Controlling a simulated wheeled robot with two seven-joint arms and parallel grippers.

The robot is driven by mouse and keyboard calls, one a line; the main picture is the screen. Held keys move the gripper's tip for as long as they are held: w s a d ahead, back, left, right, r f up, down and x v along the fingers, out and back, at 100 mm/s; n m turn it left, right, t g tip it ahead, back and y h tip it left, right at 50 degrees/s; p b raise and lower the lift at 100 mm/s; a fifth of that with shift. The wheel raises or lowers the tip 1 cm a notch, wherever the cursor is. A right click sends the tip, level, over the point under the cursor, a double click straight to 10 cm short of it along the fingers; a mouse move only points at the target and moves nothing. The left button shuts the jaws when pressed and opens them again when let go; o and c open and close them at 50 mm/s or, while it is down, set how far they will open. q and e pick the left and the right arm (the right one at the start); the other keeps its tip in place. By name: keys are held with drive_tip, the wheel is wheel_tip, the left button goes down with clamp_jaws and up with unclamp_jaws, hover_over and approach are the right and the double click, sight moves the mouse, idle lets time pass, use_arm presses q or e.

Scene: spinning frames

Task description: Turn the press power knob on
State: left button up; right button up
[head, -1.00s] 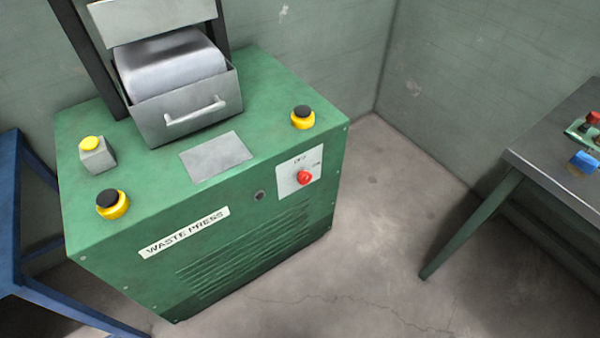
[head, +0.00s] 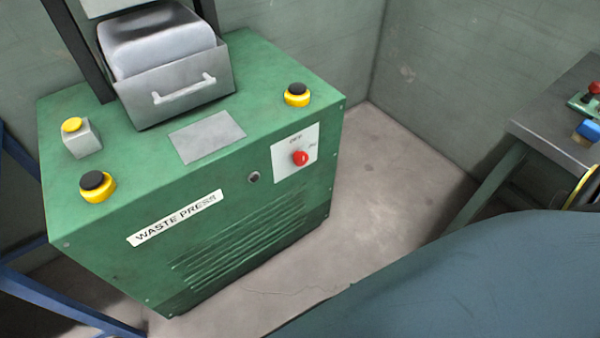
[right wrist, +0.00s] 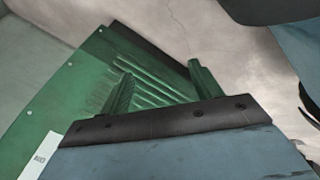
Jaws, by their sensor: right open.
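The green waste press (head: 110,250) stands at the left and middle of the head view. Its red power knob (head: 300,158) sits on a pale plate (head: 281,165) on the front face's right part. OFF is printed above the knob and ON to its upper right; which mark it points to is too small to tell. My right gripper (right wrist: 160,84) shows in the right wrist view, open and empty, with its two fingers apart over the press's slotted front (right wrist: 150,70). The knob is not visible there. My left gripper is not in view.
Yellow-and-black buttons (head: 297,95) and a metal drawer with a handle (head: 185,90) are on the press top. A blue frame (head: 70,300) stands at left. A metal-topped table (head: 545,125) stands at right. My blue-grey arm covers the lower right. Floor (head: 375,190) between is clear.

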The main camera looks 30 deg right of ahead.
drive_tip(key=w+d+r+n+t+b, duration=0.3)
drive_tip(key=w+n+b, duration=0.15)
drive_tip(key=w, duration=0.45)
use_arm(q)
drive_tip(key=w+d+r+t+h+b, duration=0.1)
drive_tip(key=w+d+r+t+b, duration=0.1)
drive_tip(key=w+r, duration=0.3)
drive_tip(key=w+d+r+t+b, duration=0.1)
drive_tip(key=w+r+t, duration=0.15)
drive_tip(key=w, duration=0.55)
use_arm(e)
drive_tip(key=n+t+y+b, duration=0.2)
drive_tip(key=n+t+b, duration=0.7)
drive_tip(key=n, duration=1.3)
approach(303, 160)
drive_tip(key=w, duration=0.7)
drive_tip(key=shift+w+a+r+p, duration=0.15)
drive_tip(key=shift+w+a+p, duration=0.1)
drive_tip(key=shift+p, duration=0.15)
drive_tip(key=shift+w, duration=0.5)
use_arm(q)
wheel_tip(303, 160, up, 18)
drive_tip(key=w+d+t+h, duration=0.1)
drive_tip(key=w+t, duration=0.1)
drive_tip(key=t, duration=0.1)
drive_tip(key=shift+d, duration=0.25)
